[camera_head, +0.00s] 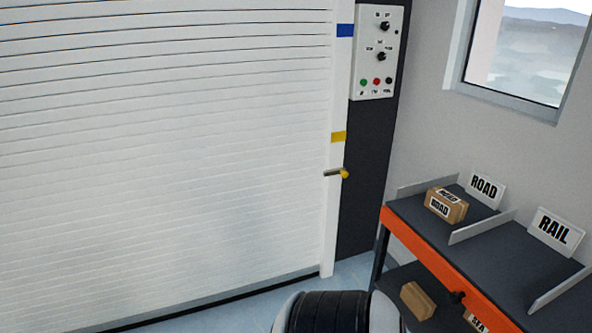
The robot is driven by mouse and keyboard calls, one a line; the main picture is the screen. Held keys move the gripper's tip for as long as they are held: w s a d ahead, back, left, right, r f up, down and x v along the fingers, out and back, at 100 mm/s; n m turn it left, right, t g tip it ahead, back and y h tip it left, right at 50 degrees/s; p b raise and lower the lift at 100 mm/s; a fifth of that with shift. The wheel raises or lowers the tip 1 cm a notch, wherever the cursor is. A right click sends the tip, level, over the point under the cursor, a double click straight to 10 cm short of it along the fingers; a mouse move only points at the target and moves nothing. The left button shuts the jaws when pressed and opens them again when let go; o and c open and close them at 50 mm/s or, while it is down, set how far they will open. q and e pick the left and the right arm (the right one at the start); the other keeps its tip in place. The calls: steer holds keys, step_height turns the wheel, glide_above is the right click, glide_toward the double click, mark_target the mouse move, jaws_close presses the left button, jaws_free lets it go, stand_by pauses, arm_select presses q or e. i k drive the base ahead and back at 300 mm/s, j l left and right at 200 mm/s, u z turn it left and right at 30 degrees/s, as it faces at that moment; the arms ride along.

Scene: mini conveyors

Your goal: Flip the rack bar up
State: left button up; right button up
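The rack (415,212) stands at the right, with dark shelves. An orange bar (425,255) runs along the front of its upper shelf. The bar's near end runs out of the picture at the bottom. I cannot tell from this view whether it is hinged. Neither of my grippers is in view, and nothing is seen touching the bar.
A brown box (446,205) sits in the ROAD bay, before its sign (486,189). The RAIL bay (506,259) looks empty. More boxes (417,300) lie on the lower shelf. A white shutter (160,150) with a yellow-tipped handle (338,173) and a control panel (378,55) stand left.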

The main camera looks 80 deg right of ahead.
mark_target(461, 291)
steer(key=z, duration=3.7)
